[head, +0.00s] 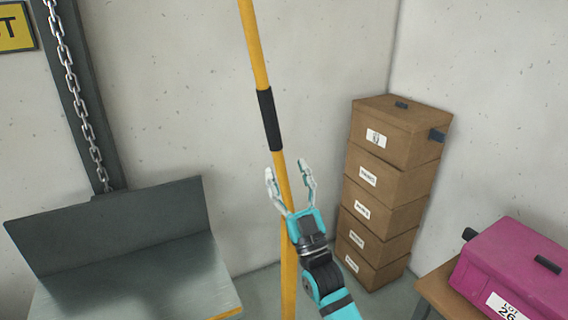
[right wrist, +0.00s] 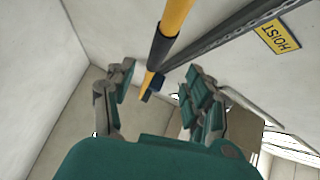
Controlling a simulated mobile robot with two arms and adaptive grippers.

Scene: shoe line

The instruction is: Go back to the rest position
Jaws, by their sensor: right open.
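My right gripper (head: 290,184) is raised in the middle of the head view, its two fingers spread apart and nothing held between them. It also shows in the right wrist view (right wrist: 158,92), open. A yellow pole (head: 255,48) with a black sleeve (head: 269,119) runs up behind the gripper in the head view. In the right wrist view the pole (right wrist: 176,18) passes beyond the gap between the fingers; I cannot tell how far off it is. My left gripper is not in view.
A stack of brown boxes (head: 389,183) stands in the corner. A magenta box (head: 520,262) sits on a wooden table (head: 438,285) at right. A grey metal platform (head: 140,285) with an upright plate and a hanging chain (head: 72,85) is at left. Bare floor shows beside the pole.

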